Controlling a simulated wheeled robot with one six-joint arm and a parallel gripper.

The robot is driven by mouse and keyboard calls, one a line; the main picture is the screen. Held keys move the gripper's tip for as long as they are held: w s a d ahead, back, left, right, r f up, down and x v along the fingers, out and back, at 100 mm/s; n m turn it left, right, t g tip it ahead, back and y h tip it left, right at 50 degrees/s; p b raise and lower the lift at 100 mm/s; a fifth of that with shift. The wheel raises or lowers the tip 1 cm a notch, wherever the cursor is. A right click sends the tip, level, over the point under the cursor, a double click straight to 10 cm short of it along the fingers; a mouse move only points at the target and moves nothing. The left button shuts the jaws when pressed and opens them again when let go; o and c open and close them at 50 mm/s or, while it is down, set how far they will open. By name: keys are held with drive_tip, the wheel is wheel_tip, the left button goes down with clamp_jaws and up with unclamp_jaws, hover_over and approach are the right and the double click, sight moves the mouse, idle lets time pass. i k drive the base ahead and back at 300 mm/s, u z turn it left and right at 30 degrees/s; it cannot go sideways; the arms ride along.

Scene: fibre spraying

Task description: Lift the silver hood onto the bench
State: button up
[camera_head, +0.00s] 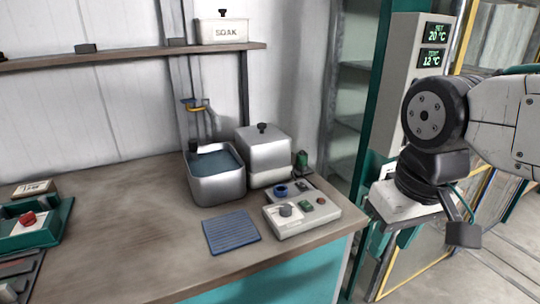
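The silver hood (264,148) is a box-shaped metal cover with a dark knob on top. It sits on a silver base (270,179) at the back right of the bench (120,225). My gripper (462,232) hangs at the right of the picture, beyond the bench's right edge and well apart from the hood. One dark finger shows pointing down; the rest is hard to make out, so its opening cannot be told. I see nothing held in it.
An open metal tank of liquid (216,178) stands just left of the hood. A control box (302,215) and a blue ribbed mat (231,231) lie in front. A green tray (40,230) is at far left. The bench's middle left is clear. A shelf (130,54) runs above.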

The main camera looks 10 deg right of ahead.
sight(262, 146)
drive_tip(key=u, duration=0.05)
drive_tip(key=k, duration=0.25)
drive_tip(key=z, duration=0.75)
drive_tip(key=i, duration=1)
